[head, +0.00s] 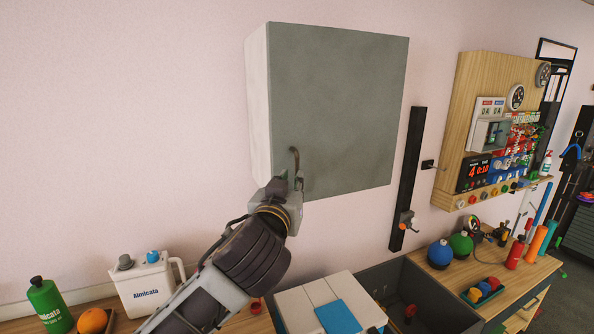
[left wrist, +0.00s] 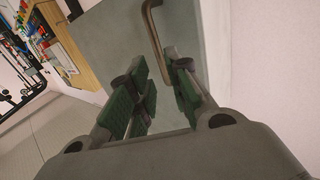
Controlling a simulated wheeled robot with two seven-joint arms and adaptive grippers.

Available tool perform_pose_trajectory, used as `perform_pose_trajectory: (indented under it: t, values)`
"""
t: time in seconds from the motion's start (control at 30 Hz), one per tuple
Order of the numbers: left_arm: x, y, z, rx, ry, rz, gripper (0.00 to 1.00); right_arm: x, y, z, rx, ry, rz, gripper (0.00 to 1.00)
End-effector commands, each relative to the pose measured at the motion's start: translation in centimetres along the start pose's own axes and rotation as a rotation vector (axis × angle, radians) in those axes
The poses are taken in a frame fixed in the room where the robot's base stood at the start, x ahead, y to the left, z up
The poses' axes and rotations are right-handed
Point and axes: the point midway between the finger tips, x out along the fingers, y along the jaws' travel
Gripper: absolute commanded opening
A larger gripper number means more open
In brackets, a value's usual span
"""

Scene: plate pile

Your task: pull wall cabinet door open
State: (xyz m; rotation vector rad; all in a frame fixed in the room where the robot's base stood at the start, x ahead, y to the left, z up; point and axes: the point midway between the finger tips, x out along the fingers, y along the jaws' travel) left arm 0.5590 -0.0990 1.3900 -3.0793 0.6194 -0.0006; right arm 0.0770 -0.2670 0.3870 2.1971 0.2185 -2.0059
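The wall cabinet (head: 257,100) has a white side and a flat grey-green door (head: 345,100), which looks closed against the box. A curved brown bar handle (head: 294,158) sits at the door's lower left. My left gripper (head: 288,183) is at the lower end of the handle, in front of the door. In the left wrist view its green-padded fingers (left wrist: 160,72) are spread apart. The handle (left wrist: 152,30) runs down to the gap between the fingertips there; whether they touch it I cannot tell. My right gripper is in neither view.
A black wall rail (head: 408,180) and a wooden panel (head: 480,90) are to the right. Wall left of the cabinet is bare.

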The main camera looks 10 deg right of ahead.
Motion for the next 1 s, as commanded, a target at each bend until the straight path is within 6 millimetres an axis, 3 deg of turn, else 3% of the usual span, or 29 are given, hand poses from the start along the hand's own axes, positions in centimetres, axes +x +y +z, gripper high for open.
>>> perform_pose_trajectory:
  t: [0.6, 1.0]
  values:
    - [6.1, 0.0, -0.1, 0.0, -0.001, -0.001, 0.19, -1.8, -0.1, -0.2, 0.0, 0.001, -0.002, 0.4]
    - [7.4, 0.0, 0.0, -0.001, 0.0, 0.0, 0.19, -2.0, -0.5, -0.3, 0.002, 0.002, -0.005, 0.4]
